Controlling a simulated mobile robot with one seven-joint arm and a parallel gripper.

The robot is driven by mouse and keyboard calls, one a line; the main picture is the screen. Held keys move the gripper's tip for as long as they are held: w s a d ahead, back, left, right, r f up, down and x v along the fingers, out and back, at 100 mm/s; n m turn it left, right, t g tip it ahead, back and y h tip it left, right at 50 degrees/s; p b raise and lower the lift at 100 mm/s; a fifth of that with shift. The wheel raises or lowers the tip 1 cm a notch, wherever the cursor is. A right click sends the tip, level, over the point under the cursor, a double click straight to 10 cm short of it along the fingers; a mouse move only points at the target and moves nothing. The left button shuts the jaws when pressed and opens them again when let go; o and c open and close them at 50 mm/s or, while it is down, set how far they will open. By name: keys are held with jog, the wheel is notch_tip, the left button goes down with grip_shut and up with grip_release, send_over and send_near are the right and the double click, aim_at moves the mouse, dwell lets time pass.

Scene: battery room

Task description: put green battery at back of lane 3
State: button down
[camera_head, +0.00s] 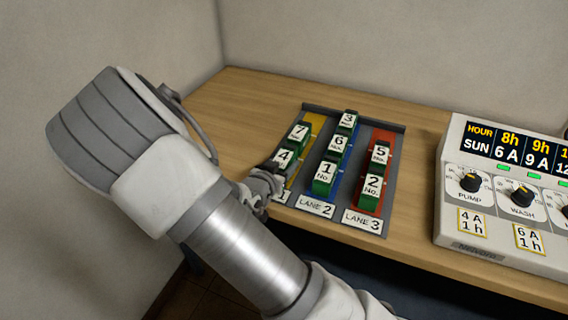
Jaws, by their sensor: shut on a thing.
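A grey rack (391,205) on the desk has three lanes: yellow lane 1, blue lane 2 and red lane 3 (383,136). Green batteries with white number labels stand in all of them. Lane 1 shows battery 7 (299,133) behind battery 4 (284,157). Lane 2 shows battery 3 (347,120), battery 6 (339,143) and battery 1 (325,177). Lane 3 shows battery 5 (380,154) and battery 2 (372,190), with bare red behind battery 5. My gripper (270,178) is at the front of lane 1, shut on battery 4; the fingertips are partly hidden.
A white control panel (448,215) with a display and black knobs stands right of the rack. The wooden desk (235,95) is clear behind and left of the rack. Walls rise behind and at the left. My arm covers the front left of the desk.

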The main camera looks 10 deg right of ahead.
jog(key=shift+c, duration=1.3)
grip_release()
jog(key=shift+f, duration=0.1)
jog(key=shift+f, duration=0.1)
